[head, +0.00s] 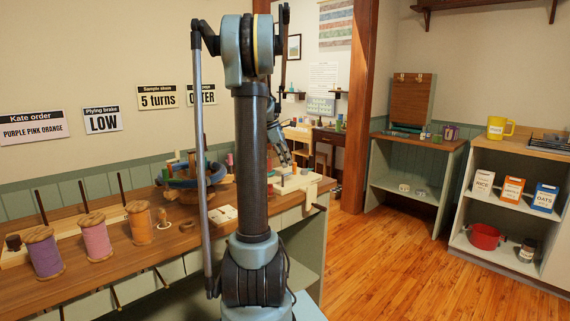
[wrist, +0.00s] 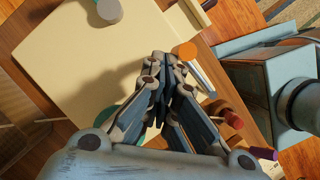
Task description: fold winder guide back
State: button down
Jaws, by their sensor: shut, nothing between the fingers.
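The cream-coloured winder (head: 296,185) appears to be the pale block at the right end of the bench, partly hidden behind my arm. In the wrist view its likely pale top board (wrist: 80,75) fills the upper left. I cannot clearly make out the guide. My gripper (wrist: 164,58) is shut and empty, with its fingertips above the board's right side. An orange round piece (wrist: 185,50) is just right of the fingertips; I cannot tell whether they touch. A grey round post (wrist: 109,11) stands at the top. In the head view my gripper (head: 284,156) is low over the block.
Purple (head: 43,256), pink (head: 96,240) and orange (head: 139,224) spools stand along the wooden bench (head: 125,275). A multicoloured wheel-like device (head: 182,175) stands left of my arm. Shelves (head: 410,178) stand at the right, with open floor (head: 400,262) before them.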

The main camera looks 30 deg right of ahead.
jog(key=shift+a, duration=0.1)
jog(key=shift+s+a, duration=0.35)
jog(key=shift+a, duration=0.25)
jog(key=v, duration=1.2)
jog(key=s+a+f+m+t+y, duration=0.1)
jog(key=s+a+f+m+t, duration=0.2)
jog(key=s+a, duration=0.65)
jog(key=s+a+f+m+y, duration=0.1)
jog(key=s+a+f+m, duration=0.3)
jog(key=s+a+f, duration=0.4)
jog(key=s+a+f+m+t+y, duration=0.1)
jog(key=s+a+f+m, duration=0.3)
jog(key=s+a+f, duration=0.4)
jog(key=s+f, duration=0.6)
jog(key=f, duration=0.1)
jog(key=shift+s+a+f+t+y, duration=0.2)
jog(key=shift+s+f+t+y, duration=0.1)
jog(key=shift+s+y, duration=0.1)
